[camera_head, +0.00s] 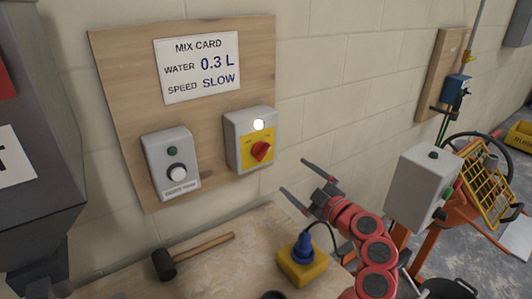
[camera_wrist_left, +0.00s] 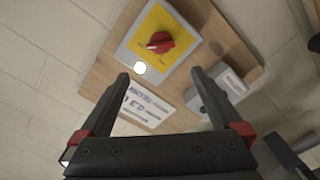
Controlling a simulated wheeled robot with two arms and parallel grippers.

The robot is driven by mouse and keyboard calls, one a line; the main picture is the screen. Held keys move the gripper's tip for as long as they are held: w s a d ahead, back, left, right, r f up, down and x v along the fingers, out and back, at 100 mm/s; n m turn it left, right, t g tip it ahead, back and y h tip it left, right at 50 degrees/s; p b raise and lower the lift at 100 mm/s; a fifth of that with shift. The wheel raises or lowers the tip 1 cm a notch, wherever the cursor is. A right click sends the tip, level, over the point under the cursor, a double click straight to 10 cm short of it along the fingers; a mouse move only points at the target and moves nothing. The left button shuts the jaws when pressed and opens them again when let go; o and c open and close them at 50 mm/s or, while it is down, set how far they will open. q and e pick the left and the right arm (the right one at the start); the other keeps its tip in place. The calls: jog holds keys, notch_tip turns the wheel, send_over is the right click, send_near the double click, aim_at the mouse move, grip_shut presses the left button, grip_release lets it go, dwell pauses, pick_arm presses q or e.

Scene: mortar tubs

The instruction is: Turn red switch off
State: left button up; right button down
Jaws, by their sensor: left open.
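The red rotary switch (camera_head: 261,151) sits on a yellow plate on a grey box (camera_head: 234,150) fixed to a wooden board. Its knob looks turned at a slant. A round white lamp (camera_head: 259,124) above it is lit. In the left wrist view the red switch (camera_wrist_left: 160,42) shows upside down, beyond the fingertips and roughly between them. My left gripper (camera_head: 294,176) is open and empty, to the right of the switch box and a little lower, apart from it. Its two fingers also show in the left wrist view (camera_wrist_left: 160,72). My right gripper is not in view.
A second grey box (camera_head: 158,150) with green and white buttons is left of the switch. A mix card (camera_head: 198,66) hangs above. Below, a bench (camera_head: 222,268) holds a mallet (camera_head: 190,255) and a yellow block with a blue plug (camera_head: 302,262). An orange mixer (camera_head: 450,200) stands right.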

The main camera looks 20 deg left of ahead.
aim_at(265, 154)
pick_arm(q)
jog(key=p+x, duration=0.2)
jog(key=x, duration=1)
jog(key=shift+w+a+p, duration=0.2)
jog(key=shift+a+p, duration=0.05)
jog(key=shift+p, duration=0.05)
jog(key=shift+w+a, duration=0.35)
jog(key=shift+a, duration=0.15)
jog(key=c, duration=1.2)
jog(key=shift+f, duration=0.1)
jog(key=shift+c, duration=0.2)
